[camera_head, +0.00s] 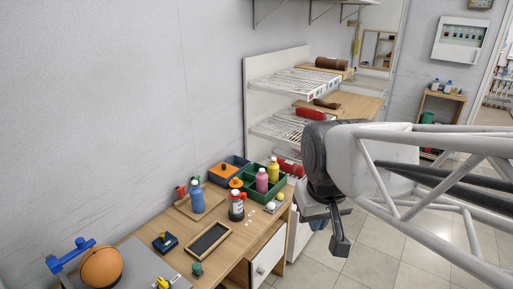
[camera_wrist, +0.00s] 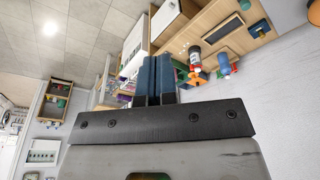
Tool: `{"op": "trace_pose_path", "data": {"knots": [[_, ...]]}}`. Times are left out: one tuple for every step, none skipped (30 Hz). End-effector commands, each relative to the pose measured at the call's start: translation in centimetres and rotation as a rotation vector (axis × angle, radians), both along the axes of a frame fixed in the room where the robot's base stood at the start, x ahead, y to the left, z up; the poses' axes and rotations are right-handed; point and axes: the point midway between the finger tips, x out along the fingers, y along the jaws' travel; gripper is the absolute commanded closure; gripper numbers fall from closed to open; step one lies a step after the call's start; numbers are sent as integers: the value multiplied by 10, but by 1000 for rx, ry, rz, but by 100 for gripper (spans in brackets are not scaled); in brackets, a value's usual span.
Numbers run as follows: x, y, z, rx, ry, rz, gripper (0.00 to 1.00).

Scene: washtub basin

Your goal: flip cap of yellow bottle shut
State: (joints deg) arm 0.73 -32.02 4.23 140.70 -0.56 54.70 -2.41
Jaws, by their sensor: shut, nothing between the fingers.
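The yellow bottle (camera_head: 273,170) stands upright at the back right of the desk in the head view, in a green crate (camera_head: 248,188) beside a pink bottle (camera_head: 262,181). Its cap is too small to read as open or shut. My gripper (camera_head: 341,244) hangs in the air to the right of the desk, well apart from the bottle, fingers downward. In the wrist view my gripper (camera_wrist: 155,72) shows its two dark fingers together with nothing between them. I cannot make out the yellow bottle in the wrist view.
A blue bottle (camera_head: 197,199) and a dark bottle with a red cap (camera_head: 236,207) stand near the crate. A wood-framed tray (camera_head: 209,240) lies in front. Wire shelves (camera_head: 292,83) rise behind the desk. Open floor lies right of the desk.

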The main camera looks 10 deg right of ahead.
Motion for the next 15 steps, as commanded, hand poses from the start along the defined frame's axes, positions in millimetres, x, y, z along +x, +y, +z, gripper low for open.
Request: {"op": "trace_pose_path", "data": {"knots": [[9, 0, 4, -2, 4, 8, 100], [14, -1, 6, -3, 6, 14, 100], [22, -1, 9, -5, 8, 22, 100], [27, -1, 11, -7, 10, 29, 100], [33, -2, 13, -8, 12, 36, 100], [40, -2, 16, -9, 15, 44, 100], [45, -2, 18, -11, 17, 51, 100], [51, -3, 19, -12, 19, 58, 100], [59, -3, 22, -14, 21, 65, 100], [64, -4, 24, -15, 23, 71, 100], [69, -4, 26, -17, 25, 78, 100], [77, -4, 28, -18, 28, 87, 100], [83, -5, 30, -19, 30, 93, 100], [88, -5, 31, -21, 32, 99, 100], [96, -6, 33, -22, 35, 107, 100]]}}
